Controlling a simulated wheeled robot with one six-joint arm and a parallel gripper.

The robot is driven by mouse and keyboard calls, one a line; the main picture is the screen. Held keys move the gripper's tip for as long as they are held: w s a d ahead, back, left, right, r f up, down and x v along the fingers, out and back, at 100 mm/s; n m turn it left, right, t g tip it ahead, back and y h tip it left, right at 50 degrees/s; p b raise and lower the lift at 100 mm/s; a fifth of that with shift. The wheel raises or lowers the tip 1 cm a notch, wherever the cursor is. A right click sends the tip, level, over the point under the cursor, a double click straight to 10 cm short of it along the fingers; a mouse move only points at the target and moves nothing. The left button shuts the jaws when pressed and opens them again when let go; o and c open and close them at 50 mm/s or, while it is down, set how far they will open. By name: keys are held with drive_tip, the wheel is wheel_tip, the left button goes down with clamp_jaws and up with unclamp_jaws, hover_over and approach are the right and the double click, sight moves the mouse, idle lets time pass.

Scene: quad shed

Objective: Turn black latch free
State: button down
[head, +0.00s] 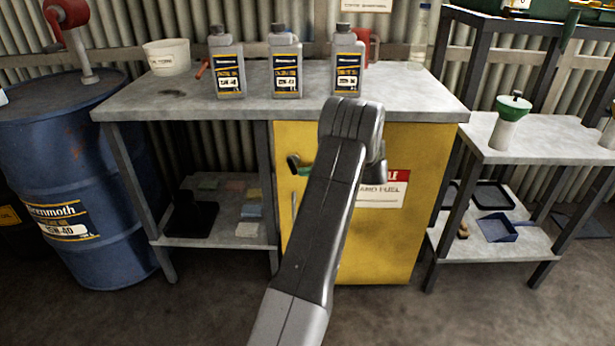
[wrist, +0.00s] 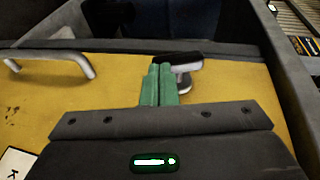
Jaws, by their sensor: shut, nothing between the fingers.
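The black latch (wrist: 188,57) shows in the wrist view as a short black lever on a pale metal base, on the yellow cabinet door (wrist: 110,88). My gripper (wrist: 160,68) has its two green fingers together, with nothing held. The fingertips reach the left part of the lever; whether they touch it or stop just short, I cannot tell. In the head view my arm crosses the yellow cabinet (head: 395,245) and hides most of the gripper and latch. Only a small green and dark bit shows left of the arm. The door looks shut.
A silver bar handle (wrist: 50,62) stands out from the door beside the latch. The workbench top (head: 410,98) above carries several things, including oil bottles (head: 286,75). A blue drum (head: 75,180) stands left, and a lower side table (head: 545,138) right. The front floor is clear.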

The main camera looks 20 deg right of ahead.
drive_tip(key=shift+a+f+b, duration=0.25)
drive_tip(key=shift+f+b, duration=0.15)
drive_tip(key=shift+b, duration=0.3)
drive_tip(key=shift+d, duration=0.1)
idle(0.5)
